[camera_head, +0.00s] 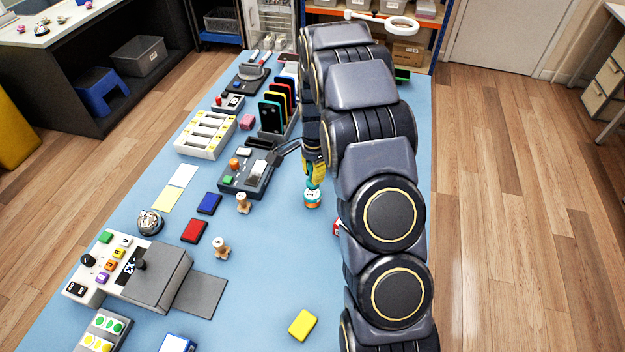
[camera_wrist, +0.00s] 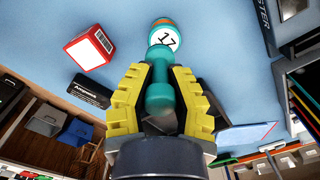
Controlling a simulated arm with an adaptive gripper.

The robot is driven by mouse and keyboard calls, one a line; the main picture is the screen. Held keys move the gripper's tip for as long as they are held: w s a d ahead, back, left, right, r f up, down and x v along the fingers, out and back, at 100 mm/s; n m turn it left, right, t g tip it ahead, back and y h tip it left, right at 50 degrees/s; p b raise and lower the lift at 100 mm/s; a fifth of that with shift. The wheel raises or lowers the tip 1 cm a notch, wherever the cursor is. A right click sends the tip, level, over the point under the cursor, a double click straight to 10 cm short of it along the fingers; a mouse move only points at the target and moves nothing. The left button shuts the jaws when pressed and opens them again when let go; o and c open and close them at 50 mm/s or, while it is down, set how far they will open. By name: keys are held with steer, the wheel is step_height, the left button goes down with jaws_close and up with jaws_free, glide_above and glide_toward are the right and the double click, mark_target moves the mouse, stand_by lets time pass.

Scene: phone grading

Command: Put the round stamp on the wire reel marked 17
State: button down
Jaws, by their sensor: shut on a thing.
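My gripper (camera_head: 314,172) is shut on a teal stamp, whose round handle (camera_wrist: 159,92) shows between the yellow fingers in the wrist view. The stamp's far end reaches the wire reel marked 17 (camera_wrist: 167,37), whose white top carries the number. In the head view the reel (camera_head: 312,201), white, orange and teal, stands on the blue table directly below my gripper. The stamp's far end overlaps the reel's top edge in the wrist view. I cannot tell whether they touch.
A red and white box (camera_wrist: 90,48) and a black box (camera_wrist: 88,90) lie near the reel. Two wooden-handled stamps (camera_head: 243,203) (camera_head: 221,247) stand to its left, by a blue pad (camera_head: 209,203) and a red pad (camera_head: 194,231). The table's front middle is mostly clear.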

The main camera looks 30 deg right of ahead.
steer(key=shift+w+d+f, duration=0.1)
steer(key=shift+w+f, duration=0.15)
steer(key=shift+f, duration=0.15)
steer(key=shift+w+f, duration=0.1)
steer(key=shift+f, duration=1.55)
steer(key=shift+f, duration=0.1)
steer(key=c, duration=1.1)
jaws_free()
